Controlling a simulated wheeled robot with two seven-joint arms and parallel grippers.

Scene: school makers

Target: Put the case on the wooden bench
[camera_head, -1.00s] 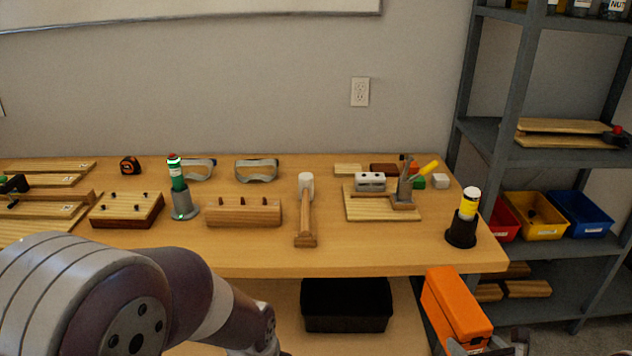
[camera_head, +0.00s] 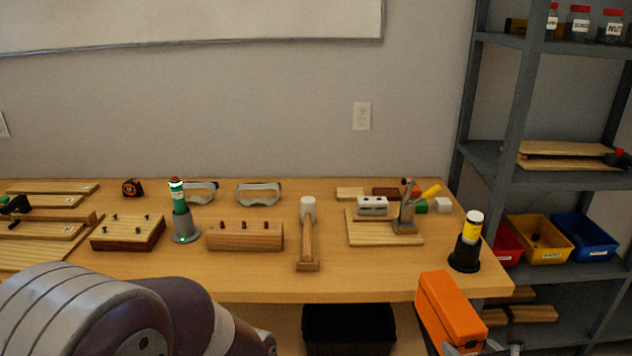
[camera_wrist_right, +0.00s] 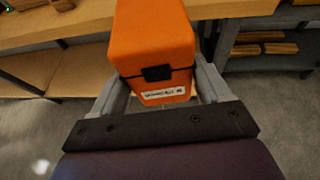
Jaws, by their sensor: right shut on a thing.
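The case is an orange box (camera_head: 450,309) with a dark latch and a white label. My right gripper (camera_head: 485,349) is shut on it and holds it in front of the wooden bench's front edge, near the right end. The case also shows in the right wrist view (camera_wrist_right: 154,42), between the two fingers of the right gripper (camera_wrist_right: 158,88). The wooden bench (camera_head: 360,283) spans the middle of the head view. My left arm comes in at the lower left of the head view, but its gripper is out of view.
Bare bench top lies between mallet and holder, near the front. A grey shelf (camera_head: 490,150) stands at right.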

